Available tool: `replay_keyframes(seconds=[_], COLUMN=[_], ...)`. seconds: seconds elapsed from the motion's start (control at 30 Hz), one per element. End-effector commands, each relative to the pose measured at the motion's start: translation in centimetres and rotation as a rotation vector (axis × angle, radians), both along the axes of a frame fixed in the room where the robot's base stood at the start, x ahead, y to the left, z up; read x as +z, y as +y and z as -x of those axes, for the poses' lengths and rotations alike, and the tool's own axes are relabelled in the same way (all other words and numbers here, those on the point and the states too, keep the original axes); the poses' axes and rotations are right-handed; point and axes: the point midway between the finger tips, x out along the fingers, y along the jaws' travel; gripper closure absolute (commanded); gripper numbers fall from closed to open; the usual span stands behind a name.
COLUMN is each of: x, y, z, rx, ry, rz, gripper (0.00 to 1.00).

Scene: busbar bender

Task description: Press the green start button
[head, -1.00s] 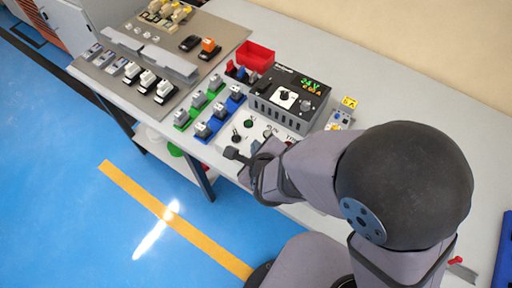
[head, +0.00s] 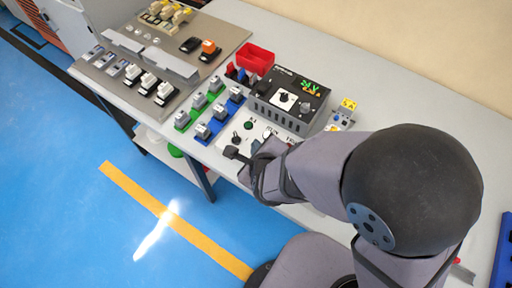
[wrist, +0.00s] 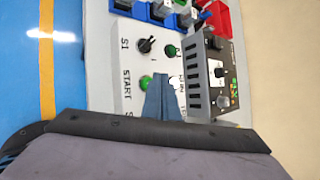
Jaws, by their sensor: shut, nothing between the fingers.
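The green start button (wrist: 145,82) shows in the wrist view beside the START label on a white control panel (wrist: 108,65). The finger partly overlaps it on the right. My gripper (wrist: 161,78) is shut and empty, with its blue-grey fingertips just right of the button in that view. I cannot tell whether they touch the button or panel. In the head view my gripper (head: 264,150) is low over the white panel (head: 226,142) and hides the button there.
A black selector knob (wrist: 147,45) and a second green round part (wrist: 170,51) lie near the button. A dark power supply box (head: 288,101) stands behind the panel. Green and blue blocks with switches (head: 204,131) are to the left.

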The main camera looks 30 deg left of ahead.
Motion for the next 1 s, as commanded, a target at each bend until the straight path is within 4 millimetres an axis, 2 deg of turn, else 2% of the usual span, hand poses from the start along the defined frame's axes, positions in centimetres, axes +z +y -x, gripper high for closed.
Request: replay_keyframes(seconds=[0.47, 1.0], x=[0.5, 4.9], y=[0.0, 0.0], z=[0.0, 0.0], rx=[0.000, -0.001], ry=[-0.001, -0.001], rz=[-0.001, -0.001], gripper=[1.00, 1.00])
